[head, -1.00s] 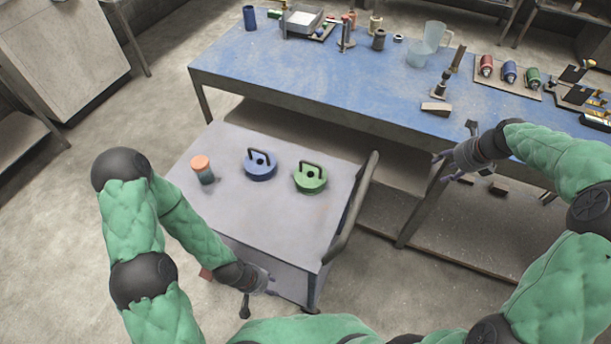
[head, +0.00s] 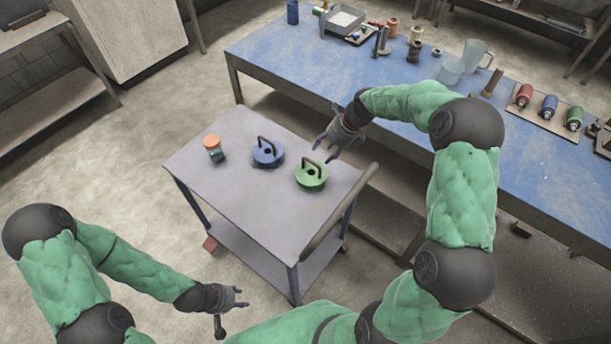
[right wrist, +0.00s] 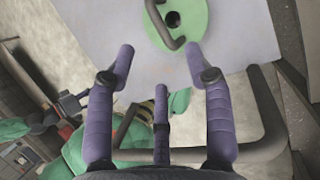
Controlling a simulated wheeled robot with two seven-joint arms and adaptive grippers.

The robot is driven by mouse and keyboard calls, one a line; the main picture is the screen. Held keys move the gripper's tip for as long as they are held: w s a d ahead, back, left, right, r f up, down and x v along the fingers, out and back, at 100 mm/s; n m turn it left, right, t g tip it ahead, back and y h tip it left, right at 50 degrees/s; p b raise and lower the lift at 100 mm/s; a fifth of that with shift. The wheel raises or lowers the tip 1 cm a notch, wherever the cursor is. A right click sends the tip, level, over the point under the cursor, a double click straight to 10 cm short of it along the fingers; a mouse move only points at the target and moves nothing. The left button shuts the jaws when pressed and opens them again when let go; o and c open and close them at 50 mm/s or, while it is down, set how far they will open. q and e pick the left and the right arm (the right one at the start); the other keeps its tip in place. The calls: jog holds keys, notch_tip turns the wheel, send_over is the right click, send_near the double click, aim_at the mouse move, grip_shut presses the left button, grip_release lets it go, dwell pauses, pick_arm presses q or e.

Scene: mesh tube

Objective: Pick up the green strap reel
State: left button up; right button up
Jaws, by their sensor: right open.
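The green strap reel (head: 311,175) lies on the grey cart top near its right side, with a dark handle arching over it. In the right wrist view the reel (right wrist: 196,18) shows at the top, ahead of the fingertips, with its handle partly cut off by the frame edge. My right gripper (head: 328,152) is open and empty, just behind and to the right of the reel in the head view. Its spread fingers also show in the right wrist view (right wrist: 160,58), apart from the reel. My left gripper (head: 240,298) is in front of the cart, away from the reel; its fingers are too small to judge.
A blue strap reel (head: 267,154) sits left of the green one, and an orange-lidded jar (head: 213,148) stands farther left. The cart (head: 235,200) has a handle bar (head: 338,213) along its right side. A blue workbench (head: 400,85) with tools and bottles stands behind. The cart's front is clear.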

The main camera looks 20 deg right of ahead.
aim_at(314, 163)
jog(key=b+x, duration=0.1)
jog(key=x, duration=0.3)
jog(key=shift+f, duration=0.25)
jog(key=b+x, duration=0.2)
jog(key=x, duration=0.3)
jog(key=shift+f, duration=0.1)
grip_shut()
